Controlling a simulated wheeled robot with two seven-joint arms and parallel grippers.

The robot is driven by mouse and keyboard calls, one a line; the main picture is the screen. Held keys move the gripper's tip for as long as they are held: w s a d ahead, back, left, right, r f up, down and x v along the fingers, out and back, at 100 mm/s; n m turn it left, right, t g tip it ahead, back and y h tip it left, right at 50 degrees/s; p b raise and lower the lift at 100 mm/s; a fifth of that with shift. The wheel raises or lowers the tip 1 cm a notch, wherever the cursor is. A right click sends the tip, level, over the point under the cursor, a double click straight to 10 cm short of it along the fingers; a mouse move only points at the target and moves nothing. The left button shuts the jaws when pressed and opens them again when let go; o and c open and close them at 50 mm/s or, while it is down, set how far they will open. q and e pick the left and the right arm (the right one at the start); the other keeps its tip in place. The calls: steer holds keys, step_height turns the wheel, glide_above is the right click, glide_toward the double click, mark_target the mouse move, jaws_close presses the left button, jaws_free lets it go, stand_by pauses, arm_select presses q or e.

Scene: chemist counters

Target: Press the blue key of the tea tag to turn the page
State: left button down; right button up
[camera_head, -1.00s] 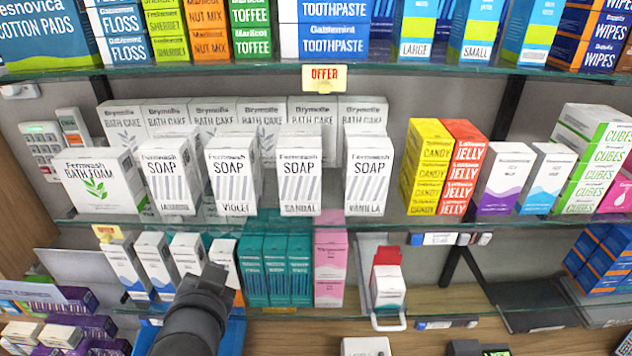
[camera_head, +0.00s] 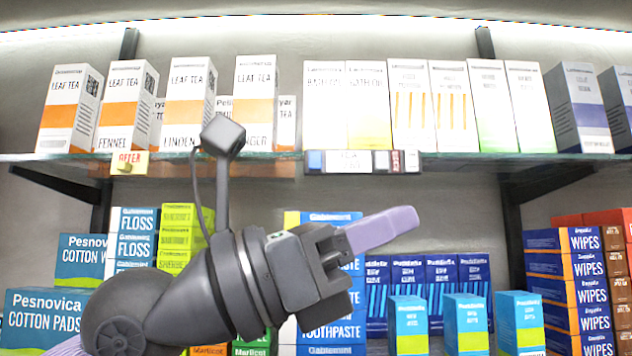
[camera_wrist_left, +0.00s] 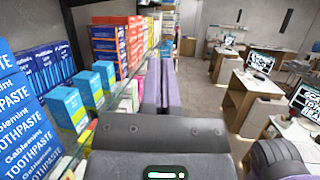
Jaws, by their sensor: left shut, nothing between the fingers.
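The tag (camera_head: 350,161) is on the front edge of the top shelf, below the boxes. It has a pale screen, a blue key (camera_head: 315,161) at its left end, and dark and reddish keys at its right end. Its print is too small to read. Several white and orange leaf tea boxes (camera_head: 188,100) stand on this shelf at the left. My left gripper (camera_head: 414,217) is shut and empty, its purple fingers pointing right, below and right of the tag in the picture and apart from it. The wrist view also shows the shut fingers (camera_wrist_left: 162,62). My right gripper is not in view.
A yellow offer card (camera_head: 129,163) hangs from the top shelf edge (camera_head: 240,158). Toothpaste boxes (camera_head: 330,333), blue boxes (camera_head: 408,312) and wipes boxes (camera_head: 594,291) fill the shelf below. In the wrist view, the aisle right of the shelves is open, with desks (camera_wrist_left: 254,86) beyond.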

mark_target(315, 161)
arm_select(q)
steer(key=a+r+t+y, duration=0.5)
steer(key=r+t+y, duration=0.3)
steer(key=t, duration=0.2)
steer(key=shift+w+a+n, duration=0.25)
steer(key=shift+a+n, duration=0.05)
steer(key=shift+n, duration=0.1)
steer(key=shift+r, duration=0.1)
steer(key=shift+w+p, duration=2.8)
steer(key=shift+w, duration=1.6)
steer(key=shift+w, duration=0.4)
